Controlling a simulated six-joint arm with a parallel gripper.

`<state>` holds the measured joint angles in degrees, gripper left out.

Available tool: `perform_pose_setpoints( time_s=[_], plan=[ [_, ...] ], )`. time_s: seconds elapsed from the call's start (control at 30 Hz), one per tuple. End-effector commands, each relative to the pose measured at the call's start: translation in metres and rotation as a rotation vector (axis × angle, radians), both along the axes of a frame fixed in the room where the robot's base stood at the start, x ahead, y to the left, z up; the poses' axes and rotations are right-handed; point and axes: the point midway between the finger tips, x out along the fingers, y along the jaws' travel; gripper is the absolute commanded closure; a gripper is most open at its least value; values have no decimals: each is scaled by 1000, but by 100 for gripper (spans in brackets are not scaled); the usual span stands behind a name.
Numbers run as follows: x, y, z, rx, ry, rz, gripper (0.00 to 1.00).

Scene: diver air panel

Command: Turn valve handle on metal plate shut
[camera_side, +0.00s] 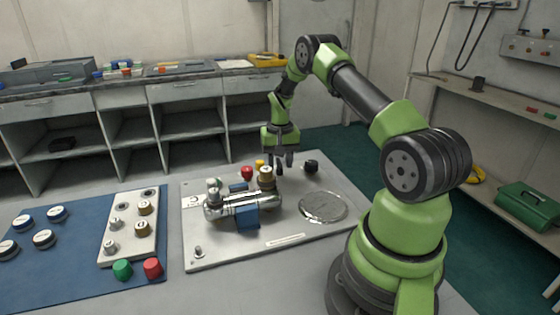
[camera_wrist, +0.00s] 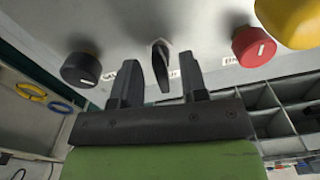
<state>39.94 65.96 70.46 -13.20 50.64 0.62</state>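The metal plate (camera_side: 215,252) lies on the bench, with several knobs along its far edge. In the wrist view, a thin dark valve handle (camera_wrist: 160,66) stands out from the plate between a black knob (camera_wrist: 81,70) and a red knob (camera_wrist: 253,46). My gripper (camera_side: 284,164) is over the far edge of the plate in the side view, pointing down. In the wrist view, my gripper (camera_wrist: 158,70) is open, its two fingers on either side of the handle with gaps visible. Whether either finger touches it I cannot tell. The handle is hidden in the side view.
A yellow knob (camera_wrist: 298,20) is beyond the red one. A silver cylinder assembly (camera_side: 236,203), a brass fitting (camera_side: 266,178) and a round disc (camera_side: 323,207) sit on the plate. A blue mat (camera_side: 70,270) with several knobs lies left. Shelving (camera_side: 130,140) stands behind.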

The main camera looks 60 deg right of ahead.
Motion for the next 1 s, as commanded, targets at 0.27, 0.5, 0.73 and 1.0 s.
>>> perform_pose_setpoints(
  time_s=[0.27,0.5,0.73,1.0],
  plan=[
    [0,0,0,0,0,0,83],
    [0,0,0,0,0,-1,100],
    [0,0,0,1,1,-42,100],
    [1,1,0,1,3,-209,100]
  ],
)
